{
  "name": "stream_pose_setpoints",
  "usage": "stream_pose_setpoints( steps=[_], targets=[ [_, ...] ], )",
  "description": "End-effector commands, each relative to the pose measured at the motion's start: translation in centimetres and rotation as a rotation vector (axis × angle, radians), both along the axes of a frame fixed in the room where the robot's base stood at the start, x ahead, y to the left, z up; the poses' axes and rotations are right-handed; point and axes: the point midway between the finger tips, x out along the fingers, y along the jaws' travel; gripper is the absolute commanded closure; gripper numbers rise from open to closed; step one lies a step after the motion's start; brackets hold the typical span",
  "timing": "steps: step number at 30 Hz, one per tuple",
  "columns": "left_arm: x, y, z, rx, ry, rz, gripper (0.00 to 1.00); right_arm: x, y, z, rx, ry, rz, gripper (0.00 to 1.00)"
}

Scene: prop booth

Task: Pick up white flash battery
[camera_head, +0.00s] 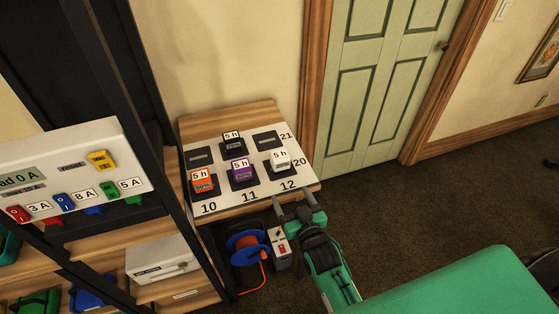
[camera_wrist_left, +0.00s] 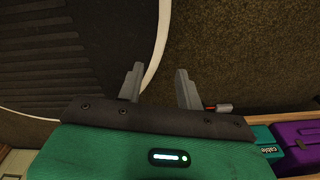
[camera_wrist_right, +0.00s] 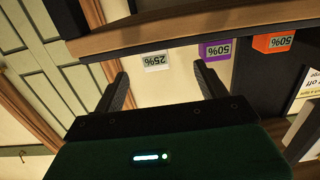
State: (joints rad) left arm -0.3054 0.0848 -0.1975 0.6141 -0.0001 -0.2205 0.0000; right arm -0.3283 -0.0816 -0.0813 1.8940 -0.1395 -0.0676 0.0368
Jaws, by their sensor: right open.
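The white flash battery (camera_head: 280,160) stands on a dark pad above number 12 on the white charging board (camera_head: 240,197). Its top label reads 5 h. In the right wrist view the white battery (camera_wrist_right: 155,62) shows a 25% label, beyond my fingers. My right gripper (camera_head: 293,197) is open and empty at the board's front right edge, in front of the battery and apart from it. My left gripper (camera_wrist_left: 160,72) is open and empty over dark carpet, outside the head view.
An orange battery (camera_head: 202,181) and a purple battery (camera_head: 241,171) stand left of the white one, with a black battery (camera_head: 232,143) behind. A dark shelf post (camera_head: 165,135) rises at left. A blue-orange cable reel (camera_head: 246,247) sits below the board.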

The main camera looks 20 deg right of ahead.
Motion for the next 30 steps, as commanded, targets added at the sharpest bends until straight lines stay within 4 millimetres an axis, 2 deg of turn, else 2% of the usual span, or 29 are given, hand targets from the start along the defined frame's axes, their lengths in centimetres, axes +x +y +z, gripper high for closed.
stream_pose_setpoints(
  steps=[1, 3, 6, 18, 26, 30],
  targets=[
    [0.0, 0.1, 0.1, 0.001, 0.000, 0.000, 0.64, 0.1, -0.2, 1.6, 0.002, -0.029, -0.007, 0.25],
    [0.0, 0.1, 0.1, 0.001, 0.000, 0.000, 0.64, 0.1, -0.4, 2.9, 0.002, -0.054, -0.012, 0.25],
    [0.3, 0.0, 0.3, 0.000, -0.004, 0.000, 0.64, 0.8, -0.5, 3.8, 0.002, -0.070, -0.015, 0.25],
    [1.0, -0.9, 1.8, -0.010, -0.015, -0.002, 0.64, 7.2, -0.3, 3.8, 0.001, -0.069, -0.014, 0.25],
    [0.9, -0.9, 2.1, -0.010, -0.013, -0.002, 0.64, 8.9, -0.3, 3.6, 0.002, -0.067, -0.014, 0.25],
    [0.8, -0.8, 2.9, -0.009, -0.011, -0.002, 0.64, 10.2, -0.5, 3.8, 0.001, -0.067, -0.015, 0.25]
  ],
)
